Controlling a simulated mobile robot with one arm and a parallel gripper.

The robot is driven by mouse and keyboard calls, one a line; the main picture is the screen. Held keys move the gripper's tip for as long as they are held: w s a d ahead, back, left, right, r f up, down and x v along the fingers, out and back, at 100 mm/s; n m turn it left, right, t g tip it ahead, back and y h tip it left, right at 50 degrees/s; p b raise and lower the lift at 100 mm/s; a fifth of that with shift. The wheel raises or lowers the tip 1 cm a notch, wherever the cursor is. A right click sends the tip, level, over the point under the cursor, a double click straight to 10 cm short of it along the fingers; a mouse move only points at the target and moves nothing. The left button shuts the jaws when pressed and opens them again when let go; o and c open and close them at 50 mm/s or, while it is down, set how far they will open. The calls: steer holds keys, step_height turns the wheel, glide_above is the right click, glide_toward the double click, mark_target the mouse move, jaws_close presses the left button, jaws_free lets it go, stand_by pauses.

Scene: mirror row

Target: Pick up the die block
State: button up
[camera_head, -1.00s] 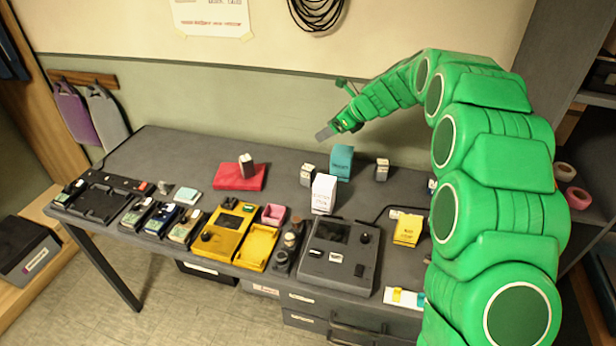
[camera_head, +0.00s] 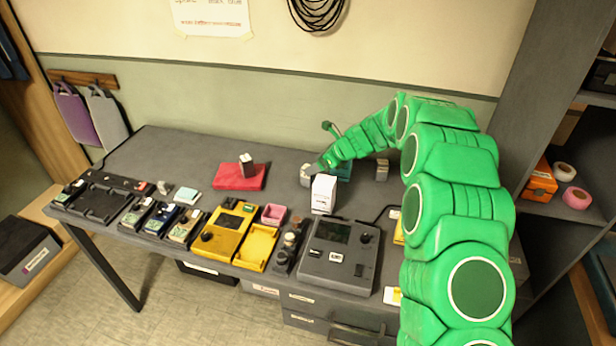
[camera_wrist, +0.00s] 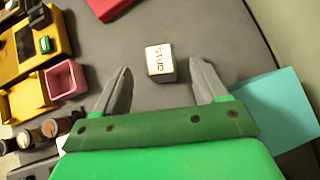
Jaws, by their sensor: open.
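A small pale block (camera_wrist: 160,62) with dark lettering that seems to read "STUD" stands on the grey table between the tips of my open gripper (camera_wrist: 161,72) in the wrist view. Neither finger touches it. In the head view the small block (camera_head: 306,175) is beside my gripper (camera_head: 321,167), which has come down next to it and partly covers it.
A white box (camera_head: 324,194) stands just in front of my gripper. A teal box (camera_wrist: 281,108) is close to the right finger.

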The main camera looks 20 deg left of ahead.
steer(key=shift+x, duration=3.35)
steer(key=c, duration=1.2)
